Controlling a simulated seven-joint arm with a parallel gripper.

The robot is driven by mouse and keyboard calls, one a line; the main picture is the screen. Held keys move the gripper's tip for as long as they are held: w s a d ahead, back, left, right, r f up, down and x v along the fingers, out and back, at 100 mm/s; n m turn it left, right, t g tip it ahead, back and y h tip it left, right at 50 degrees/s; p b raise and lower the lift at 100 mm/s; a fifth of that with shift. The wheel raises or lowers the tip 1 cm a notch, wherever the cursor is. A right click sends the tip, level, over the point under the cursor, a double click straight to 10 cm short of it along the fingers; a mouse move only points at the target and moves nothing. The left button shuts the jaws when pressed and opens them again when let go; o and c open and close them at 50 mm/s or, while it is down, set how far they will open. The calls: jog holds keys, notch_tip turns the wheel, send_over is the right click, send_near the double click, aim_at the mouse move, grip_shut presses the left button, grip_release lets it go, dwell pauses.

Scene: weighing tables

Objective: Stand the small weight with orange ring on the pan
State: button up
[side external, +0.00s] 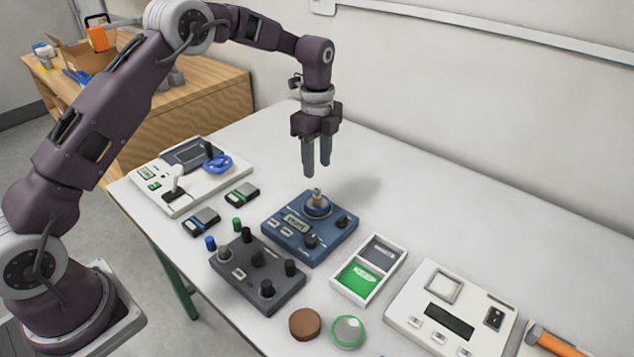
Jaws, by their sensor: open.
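A small grey metal weight (317,196) stands upright on the round pan (318,212) of the blue scale (284,242). It is too small here to make out an orange ring clearly. My gripper (317,172) is above the pan, fingers pointing down. Its jaws are open and empty, with a gap between the fingertips and the top of the weight. The scale has a small lit display (298,222) and black knobs.
A dark grey knob box (258,285) stands in front of the blue scale. A white tray (352,294) with green and grey compartments is to the right, near a white instrument (415,290). A white panel (200,190) is at left. The table's back right is clear.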

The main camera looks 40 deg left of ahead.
jog(key=shift+r, duration=1.75)
jog(key=s+d+r+n+t, duration=0.15)
jog(key=s+r+n, duration=0.55)
jog(key=s+r, duration=0.8)
jog(key=s+n+t, duration=0.4)
jog(key=s+n, duration=0.7)
jog(key=s, duration=1)
jog(key=shift+s+d+f, duration=0.35)
jog(key=shift+d+f, duration=0.05)
jog(key=shift+f, duration=0.05)
